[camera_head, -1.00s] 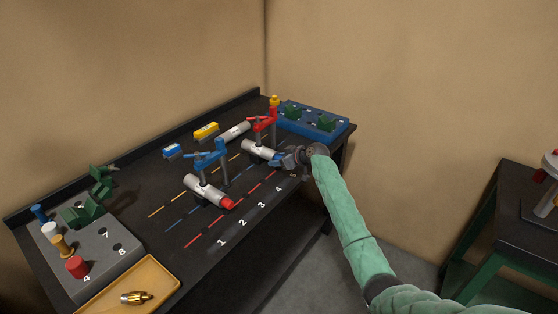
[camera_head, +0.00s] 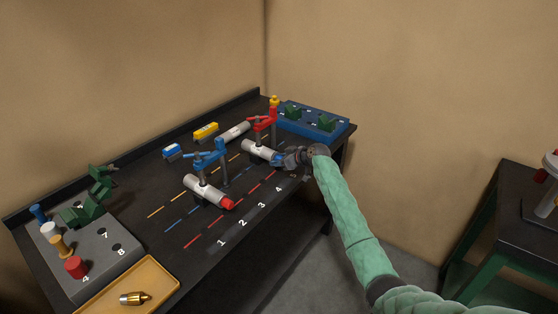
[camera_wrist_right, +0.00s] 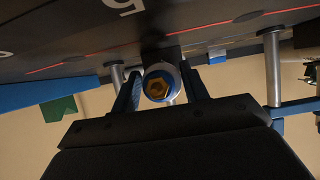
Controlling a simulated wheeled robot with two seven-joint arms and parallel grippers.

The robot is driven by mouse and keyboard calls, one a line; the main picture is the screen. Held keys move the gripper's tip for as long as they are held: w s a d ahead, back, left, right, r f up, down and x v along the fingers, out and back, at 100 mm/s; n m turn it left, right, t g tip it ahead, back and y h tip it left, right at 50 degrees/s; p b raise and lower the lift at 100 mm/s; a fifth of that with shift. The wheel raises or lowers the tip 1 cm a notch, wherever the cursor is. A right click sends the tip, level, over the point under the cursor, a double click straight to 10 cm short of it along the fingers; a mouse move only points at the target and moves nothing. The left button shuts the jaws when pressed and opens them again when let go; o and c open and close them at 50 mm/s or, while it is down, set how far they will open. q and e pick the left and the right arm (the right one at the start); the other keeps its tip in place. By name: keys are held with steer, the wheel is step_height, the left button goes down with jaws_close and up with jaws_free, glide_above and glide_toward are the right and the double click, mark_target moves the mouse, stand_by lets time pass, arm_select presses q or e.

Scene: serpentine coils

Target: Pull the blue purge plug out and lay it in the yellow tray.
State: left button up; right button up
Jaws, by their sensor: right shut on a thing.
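The blue purge plug (camera_wrist_right: 157,86) shows end-on in the right wrist view, as a blue ring with a gold hex centre. It sits between the two fingers of my right gripper (camera_head: 283,157), which is shut on it. In the head view the gripper is at the right end of the grey tube (camera_head: 254,148) under the red clamp. The gripper mostly hides the plug there, and I cannot tell whether the plug is still seated in the tube. The yellow tray (camera_head: 152,266) is at the front left of the bench, with a brass fitting (camera_head: 135,298) in it. My left gripper is out of view.
A blue clamp (camera_head: 212,153) holds another tube with a red plug (camera_head: 228,203) at its end. The red clamp (camera_head: 264,122) stands close to my right gripper. A grey block (camera_head: 88,243) with several coloured plugs is beside the tray. A blue fixture (camera_head: 315,120) sits at the back.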

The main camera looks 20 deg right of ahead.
steer(key=shift+s+d+p, duration=0.15)
steer(key=shift+s+d, duration=0.75)
steer(key=shift+s, duration=0.25)
steer(key=shift+s+d+p, duration=0.15)
steer(key=shift+s+d, duration=0.7)
steer(key=shift+s, duration=0.25)
